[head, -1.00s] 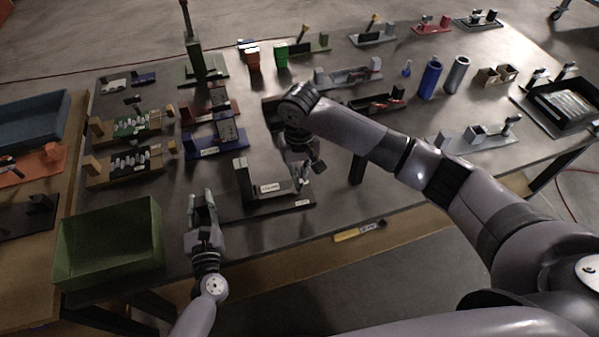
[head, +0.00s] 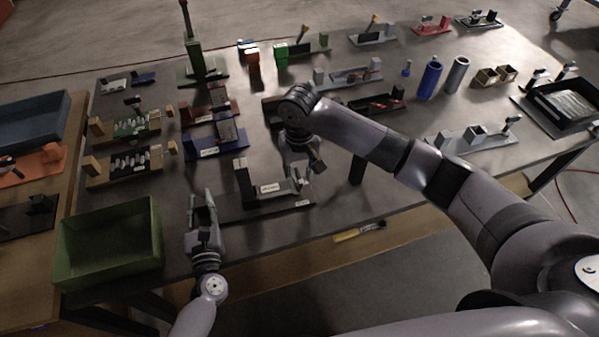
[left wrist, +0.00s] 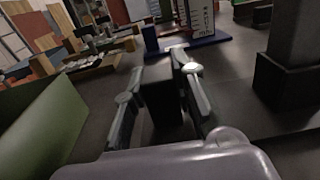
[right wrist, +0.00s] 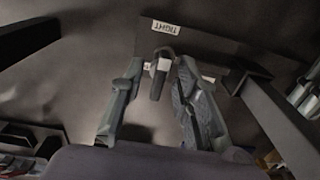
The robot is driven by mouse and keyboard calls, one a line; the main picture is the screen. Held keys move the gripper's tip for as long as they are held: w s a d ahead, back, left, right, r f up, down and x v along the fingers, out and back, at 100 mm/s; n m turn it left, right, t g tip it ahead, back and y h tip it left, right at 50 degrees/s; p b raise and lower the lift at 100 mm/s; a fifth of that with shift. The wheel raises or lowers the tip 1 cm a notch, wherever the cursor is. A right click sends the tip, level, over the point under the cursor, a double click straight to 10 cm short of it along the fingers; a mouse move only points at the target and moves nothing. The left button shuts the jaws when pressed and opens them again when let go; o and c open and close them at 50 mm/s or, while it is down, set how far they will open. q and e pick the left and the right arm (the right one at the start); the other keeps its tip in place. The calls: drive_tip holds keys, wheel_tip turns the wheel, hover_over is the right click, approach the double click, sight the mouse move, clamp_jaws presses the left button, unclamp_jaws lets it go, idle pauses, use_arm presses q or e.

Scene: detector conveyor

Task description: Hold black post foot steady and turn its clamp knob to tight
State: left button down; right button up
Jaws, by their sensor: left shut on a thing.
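The black post foot (head: 240,209) lies near the table's front edge, with a black upright post (head: 243,183) and white labels; the post also shows in the left wrist view (left wrist: 291,60). My left gripper (head: 203,200) is at the foot's left end, its fingers shut on a dark upright block (left wrist: 160,95), which looks like part of the foot. My right gripper (head: 301,183) is over the foot's right end. In the right wrist view its open fingers (right wrist: 155,95) stand either side of the dark clamp knob lever (right wrist: 159,77), with visible gaps. The TIGHT label (right wrist: 167,28) lies beyond it.
A green bin (head: 110,245) stands left of my left gripper. A blue fixture (head: 215,148) is behind the foot. A yellow-handled tool (head: 350,234) is at the table's front edge. Several other fixtures fill the table behind.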

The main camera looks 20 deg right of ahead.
sight(299, 176)
wheel_tip(299, 176, up, 12)
idle(0.5)
use_arm(q)
drive_tip(key=c, duration=1.3)
unclamp_jaws()
